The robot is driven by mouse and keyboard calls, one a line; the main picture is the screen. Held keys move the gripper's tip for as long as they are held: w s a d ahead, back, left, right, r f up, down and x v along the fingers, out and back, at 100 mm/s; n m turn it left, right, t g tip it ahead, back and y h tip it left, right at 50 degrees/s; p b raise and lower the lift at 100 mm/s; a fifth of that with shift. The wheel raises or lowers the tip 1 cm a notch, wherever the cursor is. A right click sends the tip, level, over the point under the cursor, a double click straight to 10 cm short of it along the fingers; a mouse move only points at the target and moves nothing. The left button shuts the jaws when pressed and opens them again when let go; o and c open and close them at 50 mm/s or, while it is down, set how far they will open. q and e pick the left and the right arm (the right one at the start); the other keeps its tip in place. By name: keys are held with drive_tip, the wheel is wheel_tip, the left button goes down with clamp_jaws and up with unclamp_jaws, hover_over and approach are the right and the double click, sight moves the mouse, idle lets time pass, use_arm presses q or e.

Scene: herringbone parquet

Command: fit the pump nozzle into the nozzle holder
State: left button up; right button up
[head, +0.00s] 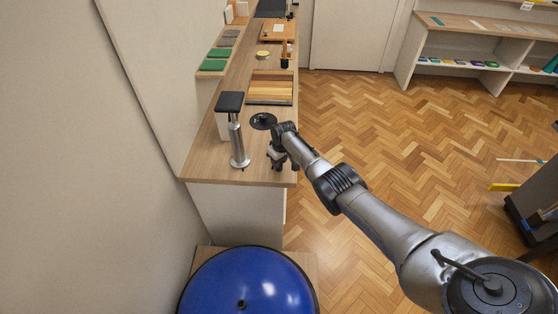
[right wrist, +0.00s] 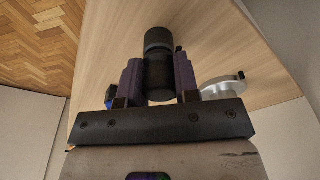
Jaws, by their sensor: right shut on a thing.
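My right gripper (head: 283,162) is low over the near right edge of the wooden counter, just right of the silver pump (head: 237,145) with its black top. In the right wrist view, its two purple-sided fingers (right wrist: 159,82) are shut on a black stepped cylinder, which I take for the pump nozzle (right wrist: 158,62). The nozzle lies between the fingers and sticks out past their tips. The pump's round silver base (right wrist: 222,88) shows beside the right finger, apart from the nozzle. I cannot clearly make out the nozzle holder. My left gripper is not in view.
A black disc (head: 263,121) lies on the counter (head: 215,168) behind the gripper. A wooden tray (head: 270,101) and green pads (head: 214,65) are farther back. A blue ball (head: 247,285) sits below the counter's near end.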

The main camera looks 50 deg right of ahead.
drive_tip(key=shift+f, duration=0.15)
drive_tip(key=o, duration=1)
drive_tip(key=shift+r+p, duration=0.4)
drive_tip(key=shift+r, duration=0.15)
drive_tip(key=r+p, duration=0.2)
drive_tip(key=r, duration=0.2)
drive_tip(key=s+r+p, duration=0.1)
drive_tip(key=r, duration=0.3)
drive_tip(key=s+r+p, duration=0.1)
drive_tip(key=r+p, duration=0.1)
drive_tip(key=r, duration=0.2)
drive_tip(key=shift+a+r+p, duration=0.15)
drive_tip(key=shift+r+p, duration=0.15)
